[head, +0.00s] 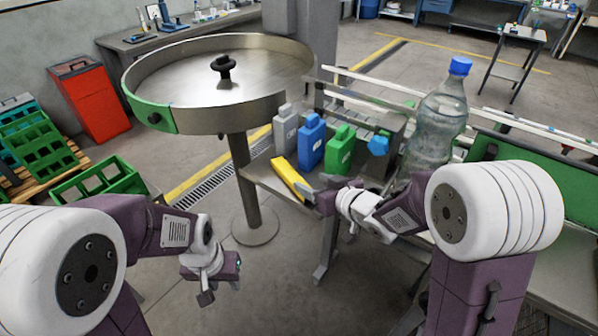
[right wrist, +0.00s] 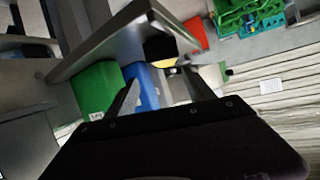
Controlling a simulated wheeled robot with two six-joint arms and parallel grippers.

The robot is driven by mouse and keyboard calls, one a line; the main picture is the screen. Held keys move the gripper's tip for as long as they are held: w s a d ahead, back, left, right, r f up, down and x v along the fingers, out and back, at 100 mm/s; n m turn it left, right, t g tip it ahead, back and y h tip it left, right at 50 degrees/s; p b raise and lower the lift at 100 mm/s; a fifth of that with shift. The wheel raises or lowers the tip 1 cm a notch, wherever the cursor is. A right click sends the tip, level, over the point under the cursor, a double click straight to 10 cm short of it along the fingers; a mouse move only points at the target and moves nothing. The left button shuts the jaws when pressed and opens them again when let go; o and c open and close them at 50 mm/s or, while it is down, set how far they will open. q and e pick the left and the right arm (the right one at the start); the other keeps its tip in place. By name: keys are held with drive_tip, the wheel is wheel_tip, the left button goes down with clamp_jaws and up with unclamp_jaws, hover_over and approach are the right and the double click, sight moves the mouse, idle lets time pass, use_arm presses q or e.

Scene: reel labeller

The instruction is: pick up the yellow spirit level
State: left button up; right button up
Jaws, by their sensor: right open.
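The yellow spirit level (head: 289,179) lies slanted at the left end of the bench in the head view, in front of the grey, blue and green containers. My right gripper (head: 309,189) is open, close to the level's near right end. I cannot tell whether they touch. In the right wrist view its open fingers (right wrist: 165,92) show, with a small yellow patch (right wrist: 165,62) beyond that I cannot identify for sure. My left gripper (head: 221,293) hangs over the floor, away from the level, with its fingers apart and nothing between them.
Grey (head: 285,130), blue (head: 311,143) and green (head: 340,149) containers stand behind the level. A large clear bottle with a blue cap (head: 436,120) stands to the right. A round steel table (head: 190,85) is at the back left. Open floor lies left of the bench.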

sight(294, 178)
drive_tip(key=shift+s+a, duration=0.1)
drive_tip(key=shift+a, duration=0.25)
drive_tip(key=shift+w+a+f, duration=0.25)
drive_tip(key=shift+w+a, duration=0.25)
drive_tip(key=shift+a, duration=0.1)
drive_tip(key=shift+w+a+f, duration=0.25)
drive_tip(key=shift+w+a, duration=0.25)
drive_tip(key=shift+a, duration=0.1)
drive_tip(key=shift+w+d+f, duration=0.15)
drive_tip(key=shift+w, duration=0.15)
drive_tip(key=x, duration=0.4)
drive_tip(key=shift+a+f+p, duration=0.25)
drive_tip(key=shift+p, duration=0.1)
drive_tip(key=shift+w+f, duration=0.15)
drive_tip(key=shift+w, duration=0.1)
drive_tip(key=shift+s, duration=0.1)
drive_tip(key=c, duration=0.5)
clamp_jaws()
